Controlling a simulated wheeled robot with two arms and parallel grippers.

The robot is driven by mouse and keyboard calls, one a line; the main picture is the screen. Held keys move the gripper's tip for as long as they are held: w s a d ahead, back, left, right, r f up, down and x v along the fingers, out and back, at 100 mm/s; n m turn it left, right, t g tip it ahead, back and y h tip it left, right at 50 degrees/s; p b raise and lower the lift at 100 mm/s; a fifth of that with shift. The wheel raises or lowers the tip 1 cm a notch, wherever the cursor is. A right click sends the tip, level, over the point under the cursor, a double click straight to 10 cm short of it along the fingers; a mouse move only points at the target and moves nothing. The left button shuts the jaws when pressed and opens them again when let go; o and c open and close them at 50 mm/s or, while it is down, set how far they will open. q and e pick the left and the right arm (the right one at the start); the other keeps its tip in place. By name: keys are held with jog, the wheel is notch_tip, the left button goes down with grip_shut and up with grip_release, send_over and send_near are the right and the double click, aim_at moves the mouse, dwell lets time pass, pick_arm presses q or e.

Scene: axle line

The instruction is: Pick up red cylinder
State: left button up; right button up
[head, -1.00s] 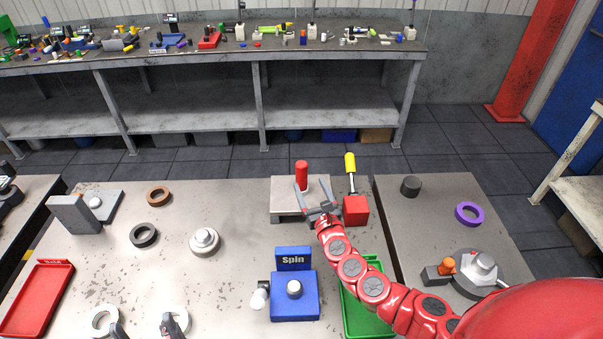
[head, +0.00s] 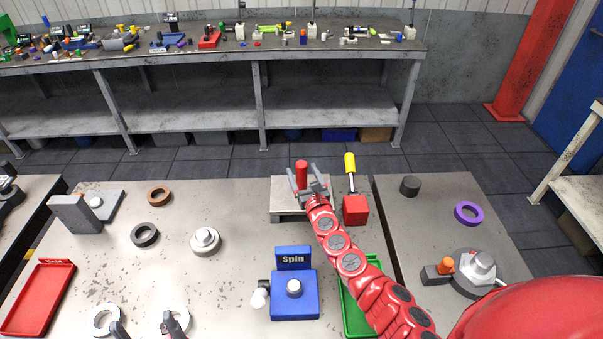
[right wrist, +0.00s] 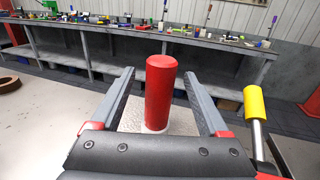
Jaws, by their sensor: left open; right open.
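The red cylinder (head: 302,173) stands upright on a small grey stand (head: 284,200) at the far edge of the table. My right gripper (head: 302,177) is open at the cylinder, with one finger on each side. In the right wrist view the red cylinder (right wrist: 160,92) stands between the two open fingers of the right gripper (right wrist: 161,95), with a visible gap on both sides. My left gripper (head: 146,328) is open at the bottom edge of the head view, over the near left part of the table. Nothing shows between its fingers.
A red block with a yellow-handled tool (head: 355,209) stands just right of the stand. A blue "Spin" fixture (head: 294,303) and a green tray (head: 359,316) are nearer. Several rings lie left, with a red tray (head: 38,300). A purple ring (head: 468,213) lies right.

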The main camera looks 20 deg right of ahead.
aim_at(304, 166)
grip_shut()
jog(key=shift+r, duration=0.1)
dwell(0.6)
jog(key=shift+r+p, duration=0.35)
jog(key=shift+r, duration=0.2)
jog(key=shift+s+d+r, duration=0.1)
jog(key=shift+s+r, duration=0.15)
jog(key=shift+r, duration=0.35)
jog(key=shift+s+r, duration=0.2)
jog(key=shift+r, duration=0.4)
jog(key=s+a+r+p, duration=0.1)
jog(key=s, duration=1.4)
jog(key=shift+a+r, duration=0.15)
jog(key=shift+a, duration=0.1)
notch_tip(304, 166, up, 3)
jog(key=p, duration=0.3)
jog(key=shift+p, duration=0.35)
